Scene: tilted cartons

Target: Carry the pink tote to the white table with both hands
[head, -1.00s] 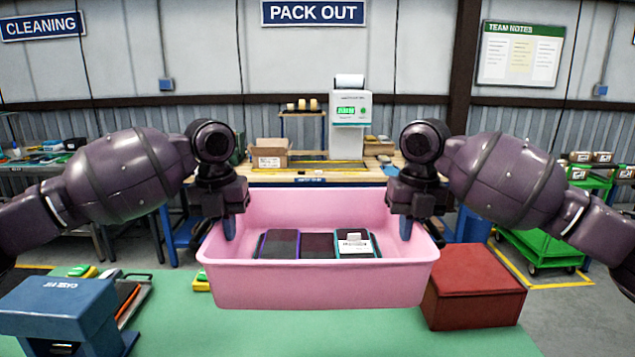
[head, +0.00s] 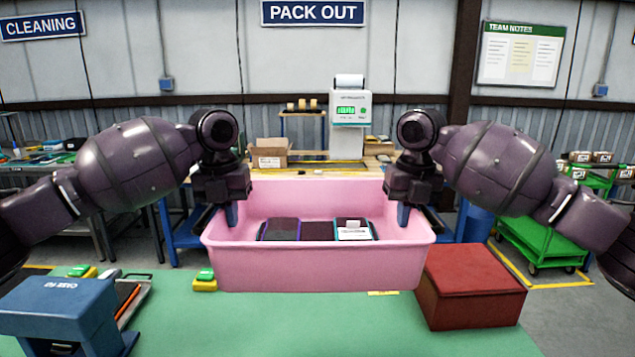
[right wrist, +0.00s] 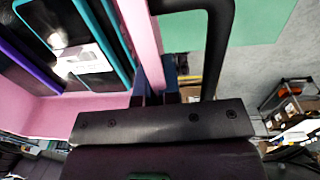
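The pink tote (head: 318,270) is in the middle of the head view, over the far part of the green table surface. I cannot tell whether its base touches that surface. Several dark flat cases (head: 315,230) with coloured edges lie inside it, one with a white label. My left gripper (head: 231,214) is at the tote's left wall and my right gripper (head: 403,214) at its right wall, each with a blue fingertip inside the rim. In the right wrist view the pink wall (right wrist: 142,40) runs between my right fingers. I cannot make out a white table.
A red box (head: 470,285) stands close to the tote's right. A blue device (head: 60,305) is at the front left, and a yellow block with a green button (head: 205,280) is by the tote's left corner. A wooden bench (head: 320,176) stands behind. The green surface (head: 260,325) in front is clear.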

